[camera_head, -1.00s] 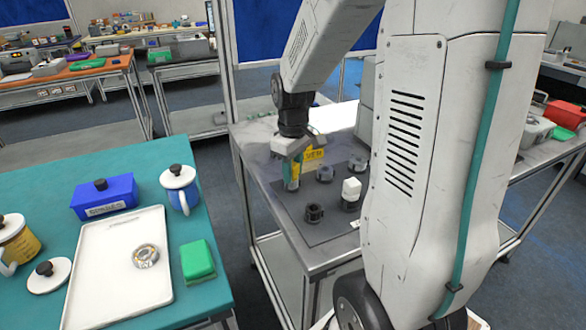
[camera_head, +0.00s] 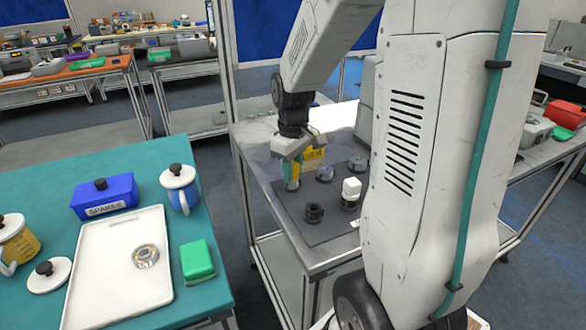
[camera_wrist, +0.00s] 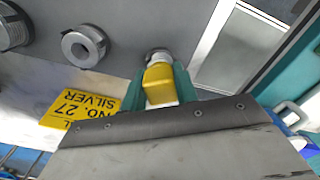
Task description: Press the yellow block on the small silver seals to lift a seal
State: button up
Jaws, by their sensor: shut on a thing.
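My gripper (camera_wrist: 160,88) is shut on the yellow block (camera_wrist: 160,84), with a green finger on each side. In the head view my gripper (camera_head: 291,172) points down over the left part of the dark mat (camera_head: 287,208). A small silver seal (camera_wrist: 157,53) shows at the far end of the block, mostly hidden by it; I cannot tell whether they touch. Another silver seal (camera_wrist: 84,46) stands apart to the left in the wrist view, with a further grey one (camera_wrist: 12,28) at the corner. In the head view a silver seal (camera_head: 325,173) stands right of my gripper.
A yellow sign reading "NO. 27 SILVER" (camera_wrist: 84,108) stands close by my gripper. On the mat are a dark ring-like piece (camera_head: 314,212) and a white block (camera_head: 351,187) on a dark piece. A teal table at left holds a white tray (camera_head: 110,285) and a blue box (camera_head: 104,197).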

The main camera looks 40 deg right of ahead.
jog(key=shift+r, duration=3.5)
jog(key=shift+s, duration=0.1)
